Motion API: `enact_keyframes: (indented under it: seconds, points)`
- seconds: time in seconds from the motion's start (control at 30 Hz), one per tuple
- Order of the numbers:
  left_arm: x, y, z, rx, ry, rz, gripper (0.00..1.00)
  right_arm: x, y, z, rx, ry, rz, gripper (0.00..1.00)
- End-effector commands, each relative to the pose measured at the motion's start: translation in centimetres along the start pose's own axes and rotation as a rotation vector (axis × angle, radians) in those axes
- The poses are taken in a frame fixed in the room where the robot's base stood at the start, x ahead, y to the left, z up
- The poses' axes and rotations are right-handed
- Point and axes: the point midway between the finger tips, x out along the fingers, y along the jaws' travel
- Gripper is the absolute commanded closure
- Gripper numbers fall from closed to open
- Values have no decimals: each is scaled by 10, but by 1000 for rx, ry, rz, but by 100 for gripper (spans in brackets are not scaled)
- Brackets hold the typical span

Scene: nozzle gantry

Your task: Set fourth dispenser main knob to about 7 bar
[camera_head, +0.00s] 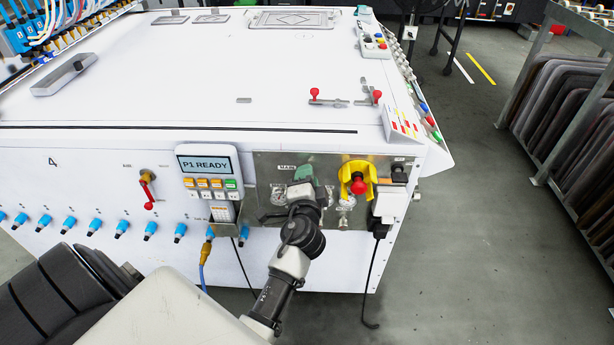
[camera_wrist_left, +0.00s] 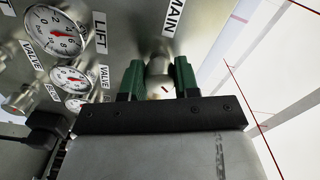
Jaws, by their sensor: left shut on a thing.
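In the head view the metal control panel (camera_head: 265,168) is on the front of a white machine marked 4, with a MAIN label (camera_head: 287,167). My left gripper (camera_head: 304,176) is at the panel just right of that label and covers the main knob there. In the left wrist view its green fingers (camera_wrist_left: 160,80) are shut on the metal main knob (camera_wrist_left: 159,64), one on each side, below the MAIN label (camera_wrist_left: 174,17). A pale face with a small red mark shows between the fingers; I cannot read any pressure there. My right gripper is not in view.
Left of the knob in the wrist view are the LIFT gauge (camera_wrist_left: 54,31) and a VALVE gauge (camera_wrist_left: 70,79). A red emergency button (camera_head: 358,186) in a yellow guard sits right of my gripper. A display (camera_head: 206,163) reads P1 READY. A rack (camera_head: 545,150) stands across the right aisle.

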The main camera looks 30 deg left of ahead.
Motion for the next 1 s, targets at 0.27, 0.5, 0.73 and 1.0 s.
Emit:
enact_keyframes:
  seconds: [0.27,0.5,0.73,1.0]
  points:
    - [0,-1,-1,122,2,-2,93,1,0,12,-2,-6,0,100]
    - [0,-1,-1,160,2,-2,93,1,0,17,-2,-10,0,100]
    - [0,-1,-1,163,3,-2,93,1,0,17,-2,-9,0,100]
    - [0,-1,-1,162,2,-2,51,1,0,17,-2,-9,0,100]
